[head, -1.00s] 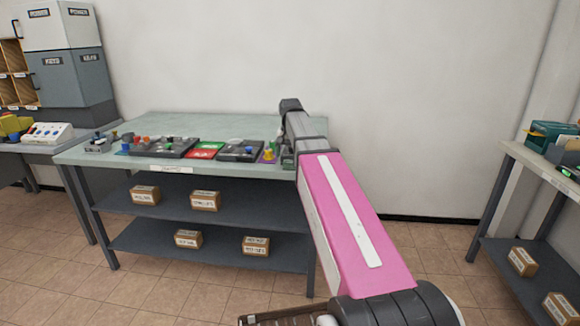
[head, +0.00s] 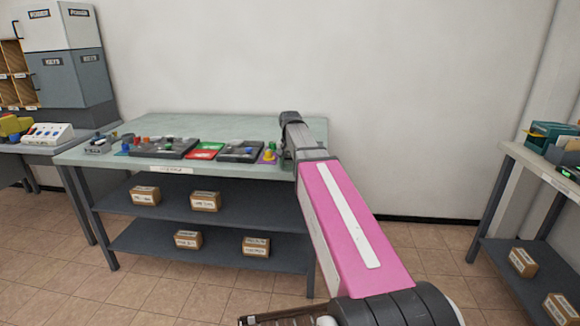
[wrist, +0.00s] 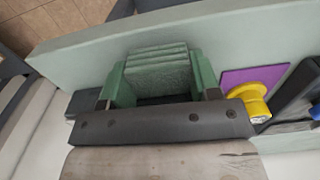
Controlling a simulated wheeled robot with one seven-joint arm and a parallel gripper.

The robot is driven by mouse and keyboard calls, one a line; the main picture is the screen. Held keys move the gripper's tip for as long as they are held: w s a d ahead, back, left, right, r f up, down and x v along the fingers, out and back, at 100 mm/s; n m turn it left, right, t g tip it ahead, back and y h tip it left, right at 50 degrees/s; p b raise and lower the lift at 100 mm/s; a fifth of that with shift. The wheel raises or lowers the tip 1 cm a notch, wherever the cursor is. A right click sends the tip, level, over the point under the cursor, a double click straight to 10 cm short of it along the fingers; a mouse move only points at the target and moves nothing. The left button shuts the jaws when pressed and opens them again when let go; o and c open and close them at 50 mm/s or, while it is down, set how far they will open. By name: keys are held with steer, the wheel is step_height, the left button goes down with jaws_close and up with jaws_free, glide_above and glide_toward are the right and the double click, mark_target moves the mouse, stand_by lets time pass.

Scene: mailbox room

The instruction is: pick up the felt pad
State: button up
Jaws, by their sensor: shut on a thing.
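The felt pad (wrist: 158,72) appears in the wrist view as a green block with ridged layers, at the right end of the workbench (head: 215,126). My gripper (wrist: 160,86) has a finger on each side of it and is shut on it. Green pieces flank the block on both sides; I cannot tell whether they are finger pads or parts of a holder. The block's lower part is hidden behind the dark bar of my gripper. In the head view my wrist and arm hide most of the grasp.
Beside the gripper lie a purple mat (wrist: 252,82) and a yellow round piece (wrist: 250,98). Dark trays (head: 172,148) and a red-green mat (head: 206,151) stand further left. A wall is behind the bench, and another table (head: 545,165) stands at the right.

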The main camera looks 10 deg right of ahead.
mark_target(289, 162)
steer(key=shift+r, duration=0.1)
steer(key=shift+r, duration=0.55)
steer(key=r, duration=0.3)
steer(key=shift+s+a+r, duration=0.1)
steer(key=shift+s+a, duration=0.1)
steer(key=shift+a, duration=0.05)
steer(key=s+a+r, duration=0.6)
steer(key=a, duration=0.3)
steer(key=shift+s+r, duration=0.25)
